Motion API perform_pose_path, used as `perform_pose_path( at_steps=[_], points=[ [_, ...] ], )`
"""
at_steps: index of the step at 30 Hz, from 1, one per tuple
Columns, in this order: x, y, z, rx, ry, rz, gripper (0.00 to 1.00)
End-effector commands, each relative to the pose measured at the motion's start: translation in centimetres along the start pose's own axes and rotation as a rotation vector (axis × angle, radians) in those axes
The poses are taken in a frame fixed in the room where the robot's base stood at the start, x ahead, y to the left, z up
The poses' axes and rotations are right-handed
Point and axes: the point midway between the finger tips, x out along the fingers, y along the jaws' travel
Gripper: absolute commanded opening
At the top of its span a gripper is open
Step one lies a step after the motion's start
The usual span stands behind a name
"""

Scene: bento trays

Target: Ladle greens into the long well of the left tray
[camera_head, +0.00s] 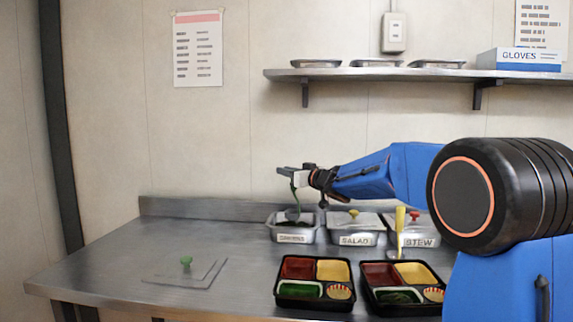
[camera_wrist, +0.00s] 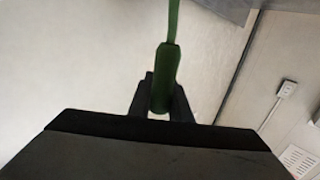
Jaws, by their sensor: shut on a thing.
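My gripper (camera_head: 291,173) is shut on the green handle of a ladle (camera_head: 293,190), above the left steel container (camera_head: 292,236). In the wrist view the green handle (camera_wrist: 166,75) sits between the fingertips (camera_wrist: 160,103). The ladle's lower end is at the container's mouth; whether its bowl holds anything is unclear. The container is open, with dark contents and a blurred label. The left tray (camera_head: 314,306) is black, with red, yellow, long green and small round wells. Its long well (camera_head: 300,289) is at the front left; I cannot tell if anything lies in it.
A second tray (camera_head: 403,309) stands to the right, dark green matter in its long well. Lidded SALAD (camera_head: 356,239) and STEW (camera_head: 418,241) containers stand behind, a yellow-handled utensil (camera_head: 400,222) between them. A lid with a green knob (camera_head: 186,263) lies left. The counter's left is mostly clear.

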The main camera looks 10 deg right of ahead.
Motion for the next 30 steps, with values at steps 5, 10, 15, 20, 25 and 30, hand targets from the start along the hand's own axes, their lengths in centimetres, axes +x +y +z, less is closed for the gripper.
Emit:
perform_pose_path(
  at_steps=[5, 10, 15, 20, 25, 30],
  points=[
    [0.0, 0.0, 2.1, 0.002, -0.001, 0.001, 0.0],
    [0.0, 0.0, 3.9, 0.001, -0.001, 0.0, 0.0],
    [0.0, 0.0, 5.2, 0.0, -0.001, 0.0, 0.0],
    [0.0, 0.0, 5.7, 0.001, 0.001, 0.0, 0.0],
    [0.0, 0.0, 5.8, 0.0, 0.001, 0.001, 0.0],
    [0.0, 0.0, 5.8, 0.0, 0.001, 0.0, 0.0]
  ],
)
